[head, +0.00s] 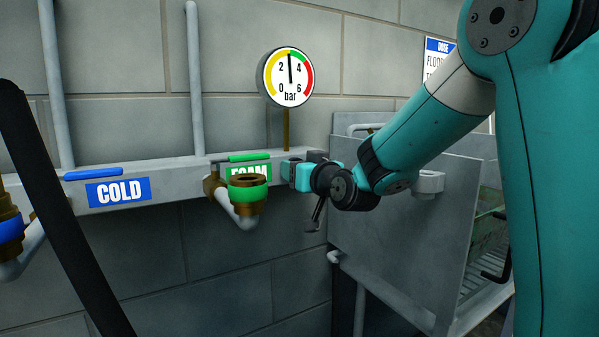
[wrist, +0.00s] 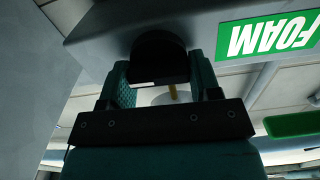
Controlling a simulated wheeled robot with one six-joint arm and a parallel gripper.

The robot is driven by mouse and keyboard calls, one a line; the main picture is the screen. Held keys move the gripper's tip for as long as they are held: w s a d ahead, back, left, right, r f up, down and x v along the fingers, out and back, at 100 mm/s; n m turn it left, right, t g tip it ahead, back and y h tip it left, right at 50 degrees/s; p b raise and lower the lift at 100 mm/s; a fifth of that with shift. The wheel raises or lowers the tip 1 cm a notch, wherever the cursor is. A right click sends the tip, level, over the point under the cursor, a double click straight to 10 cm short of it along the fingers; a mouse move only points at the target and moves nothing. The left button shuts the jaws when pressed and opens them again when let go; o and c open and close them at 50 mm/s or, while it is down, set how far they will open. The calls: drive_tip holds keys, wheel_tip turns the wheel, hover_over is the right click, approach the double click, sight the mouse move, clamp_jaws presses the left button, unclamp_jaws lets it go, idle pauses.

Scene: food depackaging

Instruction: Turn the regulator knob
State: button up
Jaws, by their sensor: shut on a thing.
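In the head view my gripper (head: 300,173) is at the rail's right end, just right of the green FOAM label. The knob is mostly hidden there behind my gripper and wrist. The pressure gauge (head: 289,77) stands above on a brass stem, its needle pointing nearly straight up, between 2 and 4 bar.
The FOAM outlet (head: 248,194) with a green ring sticks out close left of my gripper. A COLD label (head: 118,191) and blue handle are further left. A grey metal panel (head: 400,230) stands close on the right. A dark slanted bar (head: 60,210) crosses the left foreground.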

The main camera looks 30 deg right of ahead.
drive_tip(key=m, duration=0.5)
drive_tip(key=shift+d+f+m, duration=0.1)
drive_tip(key=shift+f+m, duration=0.15)
drive_tip(key=shift+m, duration=0.05)
idle(0.4)
drive_tip(key=o, duration=0.9)
drive_tip(key=shift+s, duration=0.1)
drive_tip(key=shift+r, duration=0.1)
